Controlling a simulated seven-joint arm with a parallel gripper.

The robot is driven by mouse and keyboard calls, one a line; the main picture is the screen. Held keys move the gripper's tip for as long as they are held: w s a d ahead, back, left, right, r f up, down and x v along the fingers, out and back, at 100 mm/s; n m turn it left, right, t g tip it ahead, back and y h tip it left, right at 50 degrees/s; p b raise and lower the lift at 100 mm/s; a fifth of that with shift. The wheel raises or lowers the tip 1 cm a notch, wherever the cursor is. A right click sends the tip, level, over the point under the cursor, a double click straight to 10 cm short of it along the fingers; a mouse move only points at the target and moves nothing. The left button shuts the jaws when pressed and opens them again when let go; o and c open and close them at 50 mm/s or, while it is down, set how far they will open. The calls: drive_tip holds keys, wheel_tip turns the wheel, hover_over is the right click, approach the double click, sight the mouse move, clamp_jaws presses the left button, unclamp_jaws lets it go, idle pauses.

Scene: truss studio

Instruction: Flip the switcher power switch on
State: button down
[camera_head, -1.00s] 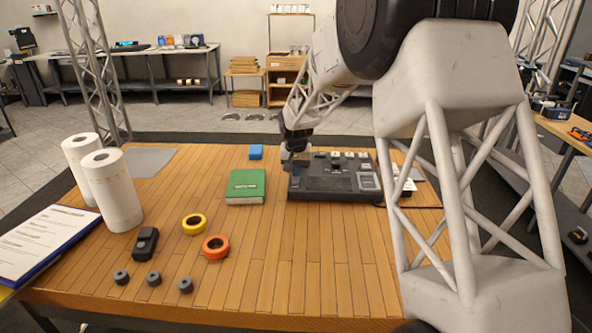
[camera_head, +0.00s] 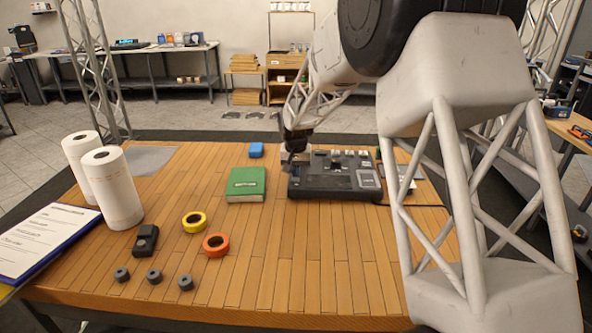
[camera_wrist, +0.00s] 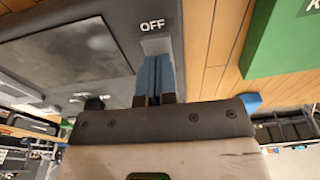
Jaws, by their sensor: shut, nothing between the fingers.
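The switcher is a dark console (camera_head: 335,185) at the back right of the wooden table, and it also fills the left of the wrist view (camera_wrist: 105,15). A grey power switch (camera_wrist: 156,43) sits near its edge, beside a white "OFF" label (camera_wrist: 153,25). My gripper (camera_wrist: 154,62) is shut, with its blue fingers together and empty. Their tips are right at the switch; whether they touch it I cannot tell. In the head view my gripper (camera_head: 291,161) is at the console's left back corner, and the switch cannot be made out there.
Yellow tape (camera_head: 194,222), orange tape (camera_head: 216,245) and two white paper rolls (camera_head: 112,190) stand further left. The table's front middle is clear.

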drive_tip(key=shift+r, duration=0.3)
wheel_tip(320, 180, up, 14)
drive_tip(key=s, duration=0.1)
drive_tip(key=shift+s+f, duration=0.2)
drive_tip(key=shift+s, duration=0.15)
idle(0.5)
drive_tip(key=shift+w, duration=0.75)
drive_tip(key=shift+f, duration=0.1)
drive_tip(key=f, duration=0.4)
drive_tip(key=w+f, duration=0.1)
drive_tip(key=f, duration=0.8)
drive_tip(key=shift+w+f, duration=0.35)
